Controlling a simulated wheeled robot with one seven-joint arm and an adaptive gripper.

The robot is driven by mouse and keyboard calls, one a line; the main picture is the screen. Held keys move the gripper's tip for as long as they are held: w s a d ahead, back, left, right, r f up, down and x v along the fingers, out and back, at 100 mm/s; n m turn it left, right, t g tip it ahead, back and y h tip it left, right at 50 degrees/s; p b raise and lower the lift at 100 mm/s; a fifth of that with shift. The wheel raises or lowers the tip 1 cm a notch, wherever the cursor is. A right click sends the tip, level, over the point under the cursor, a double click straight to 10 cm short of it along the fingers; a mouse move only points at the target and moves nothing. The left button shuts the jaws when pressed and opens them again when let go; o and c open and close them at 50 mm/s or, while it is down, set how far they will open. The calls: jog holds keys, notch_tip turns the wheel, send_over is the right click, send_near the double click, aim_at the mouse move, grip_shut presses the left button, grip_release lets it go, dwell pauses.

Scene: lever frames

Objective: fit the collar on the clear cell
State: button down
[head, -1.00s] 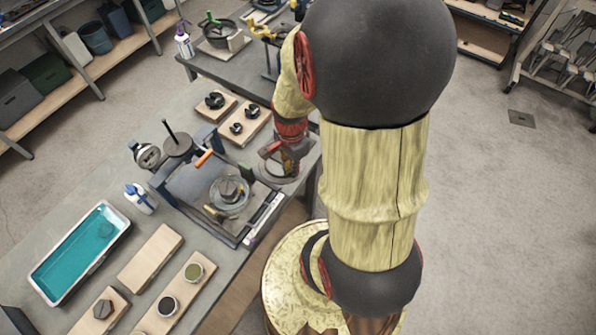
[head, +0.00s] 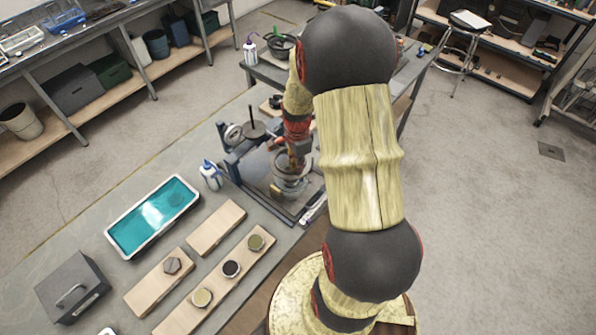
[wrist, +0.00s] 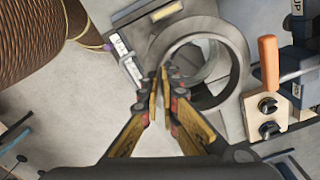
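The clear cell (head: 290,187) stands in the lever frame on the bench, with my gripper (head: 296,158) just above it. In the wrist view, a wide grey ring, the collar (wrist: 236,88), lies right at my fingertips. My gripper (wrist: 164,84) has its two fingers close together, with the ring's wall between them. Through the ring's opening I see a pale round rim, the clear cell (wrist: 212,58). The collar appears over or around the cell, off-centre. I cannot tell whether they touch.
The lever frame's orange handle (wrist: 268,62) and a wooden block with black knobs (wrist: 270,112) lie to the right. A grey box (head: 72,292) stands at front left.

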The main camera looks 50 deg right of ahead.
jog(key=shift+f+b, duration=2.45)
jog(key=shift+f, duration=1.35)
jog(key=shift+f, duration=0.3)
jog(key=c, duration=2.5)
grip_release()
jog(key=o, duration=0.5)
jog(key=shift+o, duration=0.2)
notch_tip(320, 180, up, 12)
